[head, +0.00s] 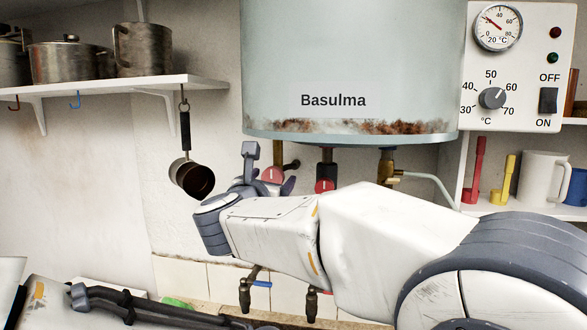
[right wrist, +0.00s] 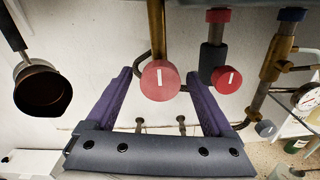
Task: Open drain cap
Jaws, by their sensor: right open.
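Two round red caps with white marks show under the grey boiler (head: 350,80). The left cap (right wrist: 160,82) hangs at the end of a brass pipe and also shows in the head view (head: 271,174). The right cap (right wrist: 227,80) is on a dark fitting, also in the head view (head: 324,186). I cannot tell by label which is the drain cap. My right gripper (head: 268,170) is open; in the right wrist view its fingers stand either side of the left cap, with no clear contact. Dark parts of my left arm (head: 150,303) show at lower left; its jaws are not clear.
A small pan (head: 190,178) hangs left of my gripper. Two taps (head: 247,285) are below. A shelf (head: 150,83) with pots is at upper left; a control panel (head: 520,70) is at right.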

